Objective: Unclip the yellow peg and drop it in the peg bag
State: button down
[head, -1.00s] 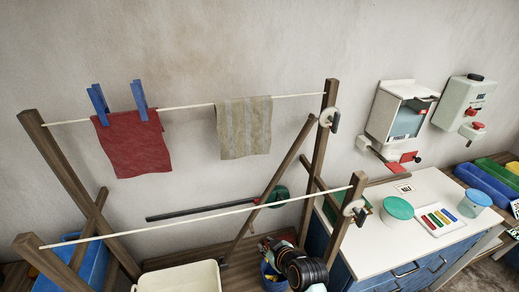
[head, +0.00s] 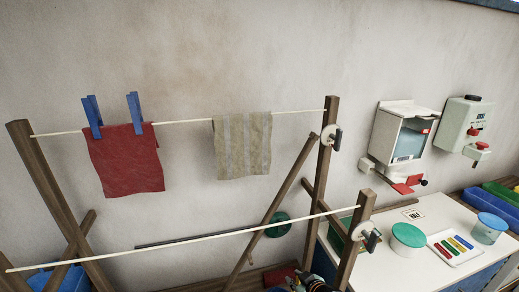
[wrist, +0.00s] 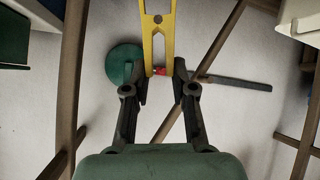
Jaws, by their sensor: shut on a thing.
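My gripper (wrist: 160,76) is shut on the yellow peg (wrist: 148,42) in the wrist view. The peg stands out beyond the fingertips, with its two legs running back between them. No clothes line or cloth touches the peg in that view. In the head view only a dark part of my arm shows at the bottom edge, and the yellow peg does not show. I cannot make out a peg bag for certain in either current view.
Two blue pegs (head: 135,113) hold a red cloth (head: 126,160) on the back line. A striped cloth (head: 242,146) hangs beside it. A bare front line (head: 190,238) spans the wooden posts. A white counter (head: 378,266) with a green-lidded tub (head: 408,238) stands right.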

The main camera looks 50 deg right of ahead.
notch_tip(320, 180, down, 3)
jog(key=shift+f+b, duration=0.15)
jog(key=shift+b, duration=0.6)
jog(key=shift+c, duration=2.4)
grip_release()
notch_tip(320, 180, up, 5)
jog(key=p, duration=0.4)
jog(key=shift+r+p, duration=0.2)
jog(key=shift+p, duration=0.15)
jog(key=shift+f, duration=0.1)
